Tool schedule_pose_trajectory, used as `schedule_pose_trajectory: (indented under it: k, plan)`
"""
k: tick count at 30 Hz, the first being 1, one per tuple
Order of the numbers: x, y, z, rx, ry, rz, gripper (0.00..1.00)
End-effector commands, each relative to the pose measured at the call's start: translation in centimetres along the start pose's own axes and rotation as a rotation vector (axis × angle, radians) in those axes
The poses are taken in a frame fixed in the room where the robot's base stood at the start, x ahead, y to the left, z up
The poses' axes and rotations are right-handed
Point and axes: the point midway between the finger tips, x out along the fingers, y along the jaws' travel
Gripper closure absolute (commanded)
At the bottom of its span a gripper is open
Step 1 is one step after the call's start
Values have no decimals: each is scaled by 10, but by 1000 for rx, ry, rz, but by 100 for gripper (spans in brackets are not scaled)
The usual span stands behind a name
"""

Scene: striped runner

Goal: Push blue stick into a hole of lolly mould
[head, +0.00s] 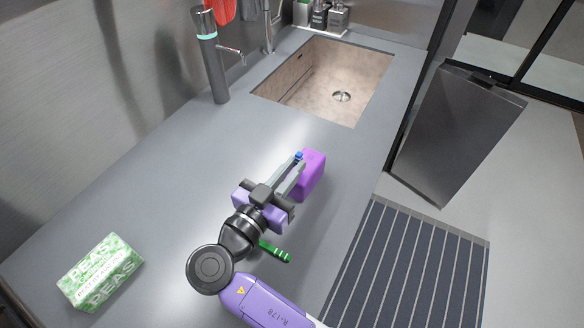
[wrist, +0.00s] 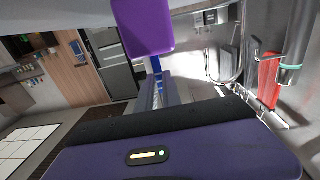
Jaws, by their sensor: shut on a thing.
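The purple block, which I take for the lolly mould (head: 311,168), stands on the grey worktop in front of the sink. My gripper (head: 297,168) is at the left side of its top in the head view, shut on the blue stick (head: 298,156). Only a small blue end shows there. In the wrist view the mould (wrist: 143,27) is at the top and the blue stick (wrist: 156,65) runs from between my fingers (wrist: 154,88) towards it. The stick's end appears to meet or overlap the mould's edge. I cannot tell whether it is in a hole; no holes are visible.
A green notched piece (head: 275,251) lies on the worktop beside my arm. A green and white peas box (head: 101,272) is at the lower left. A tap (head: 211,60) and a sink (head: 330,80) are behind. The worktop's right edge is close to the mould.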

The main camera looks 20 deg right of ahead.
Motion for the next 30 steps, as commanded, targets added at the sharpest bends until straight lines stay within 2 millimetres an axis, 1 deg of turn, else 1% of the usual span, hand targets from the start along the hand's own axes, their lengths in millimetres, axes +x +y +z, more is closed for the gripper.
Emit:
schedule_pose_trajectory:
  k: [22, 23, 24, 26, 27, 30]
  plan:
    - [0, 0, 9, 0, 0, 0, 100]
    - [0, 0, 9, 0, 0, 0, 87]
    - [0, 0, 9, 0, 0, 0, 79]
    - [0, 0, 9, 0, 0, 0, 67]
    - [0, 0, 9, 0, 0, 0, 65]
    - [0, 0, 9, 0, 0, 0, 65]
